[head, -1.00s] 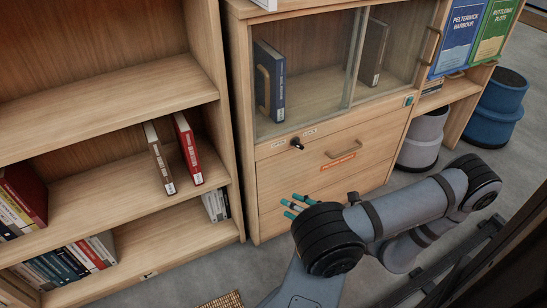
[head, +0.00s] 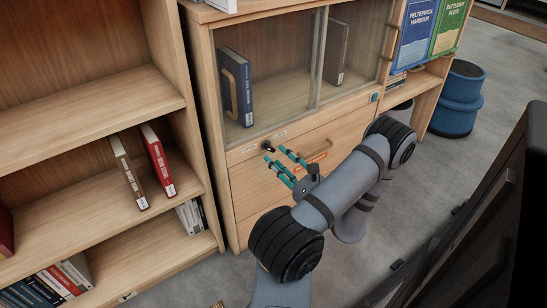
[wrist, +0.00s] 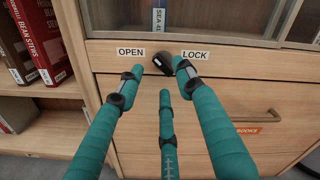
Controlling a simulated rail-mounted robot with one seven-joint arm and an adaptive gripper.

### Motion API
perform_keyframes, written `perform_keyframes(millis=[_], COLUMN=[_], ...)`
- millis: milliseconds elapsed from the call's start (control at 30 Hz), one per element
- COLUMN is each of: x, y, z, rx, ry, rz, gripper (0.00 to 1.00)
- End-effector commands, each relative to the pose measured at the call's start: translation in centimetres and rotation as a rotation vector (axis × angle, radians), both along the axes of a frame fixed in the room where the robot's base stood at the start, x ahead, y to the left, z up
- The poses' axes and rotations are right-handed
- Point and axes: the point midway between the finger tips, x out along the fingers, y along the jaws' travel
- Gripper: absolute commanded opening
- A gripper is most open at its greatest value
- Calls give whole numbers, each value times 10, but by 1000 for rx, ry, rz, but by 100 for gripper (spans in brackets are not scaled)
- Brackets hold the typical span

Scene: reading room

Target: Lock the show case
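The show case (head: 240,196) is a wooden cabinet with sliding glass doors (head: 270,75) above a wooden front. A black knob (head: 268,147) sits on the strip below the glass. In the wrist view, the knob (wrist: 162,61) lies between an OPEN label (wrist: 131,51) on the left and a LOCK label (wrist: 195,54) on the right. My gripper (head: 279,161) has teal fingers, spread open and pointing at the knob. In the wrist view, my gripper (wrist: 159,76) has fingertips left, right and below the knob, close to it. I cannot tell whether any touches it.
A drawer handle (wrist: 257,117) with an orange label is right of my fingers. A blue book (head: 235,88) stands behind the glass. An open bookshelf (head: 95,110) is at left.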

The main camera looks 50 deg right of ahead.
Motion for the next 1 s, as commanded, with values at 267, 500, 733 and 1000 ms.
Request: perform_keyframes(millis=[267, 500, 733, 1000], x=[28, 30, 30, 30], y=[-9, -10, -10, -10], z=[0, 0, 0, 0], rx=[0, 1, 1, 2], ry=[0, -1, -1, -1], rz=[0, -1, -1, 0], gripper=[36, 36, 27, 11])
